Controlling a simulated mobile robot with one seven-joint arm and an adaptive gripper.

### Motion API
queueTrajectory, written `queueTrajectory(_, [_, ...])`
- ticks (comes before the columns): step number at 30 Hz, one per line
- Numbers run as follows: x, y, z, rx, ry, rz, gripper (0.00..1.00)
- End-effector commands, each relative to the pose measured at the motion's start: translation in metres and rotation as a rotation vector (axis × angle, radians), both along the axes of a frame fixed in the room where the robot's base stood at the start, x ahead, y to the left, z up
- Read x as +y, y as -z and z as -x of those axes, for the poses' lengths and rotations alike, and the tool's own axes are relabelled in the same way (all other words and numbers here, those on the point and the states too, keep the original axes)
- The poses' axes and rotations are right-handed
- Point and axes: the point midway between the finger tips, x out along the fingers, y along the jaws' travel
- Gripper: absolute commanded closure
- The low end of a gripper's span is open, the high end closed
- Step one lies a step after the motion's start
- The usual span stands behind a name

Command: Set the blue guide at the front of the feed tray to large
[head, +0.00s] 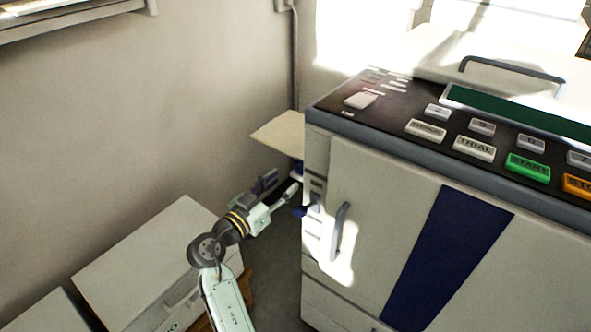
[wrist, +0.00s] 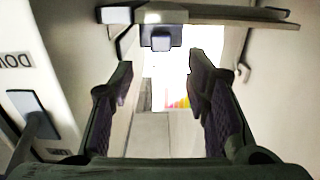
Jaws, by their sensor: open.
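The feed tray (head: 278,134) is a flat beige board sticking out from the left side of the large printing machine (head: 400,190). In the wrist view it crosses the top as a plank (wrist: 230,14). A small blue-grey block (wrist: 162,38) hangs below it there; I cannot tell if this is the blue guide or how it is set. A small dark blue part (head: 299,211) shows by the machine's side in the head view. My gripper (head: 281,187) is open below the tray, beside the machine. Its fingers (wrist: 160,72) are spread and empty, with the block beyond them.
The machine's front door handle (head: 341,230) and control panel (head: 430,130) are to the right of my gripper. A white cabinet (head: 150,250) stands at the lower left. The wall is on the left. A hook (wrist: 243,70) shows at right in the wrist view.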

Motion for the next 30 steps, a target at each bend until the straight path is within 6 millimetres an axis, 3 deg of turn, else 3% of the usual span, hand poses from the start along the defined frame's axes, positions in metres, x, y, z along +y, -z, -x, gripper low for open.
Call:
queueTrajectory(6, [-0.024, -0.002, -0.033, 0.002, 0.000, -0.001, 0.57])
queueTrajectory(12, [-0.036, -0.001, -0.051, 0.000, -0.002, 0.000, 0.57])
queueTrajectory(23, [-0.039, 0.000, -0.055, 0.001, -0.004, -0.001, 0.57])
queueTrajectory(30, [-0.039, 0.000, -0.055, 0.001, -0.004, -0.001, 0.73])
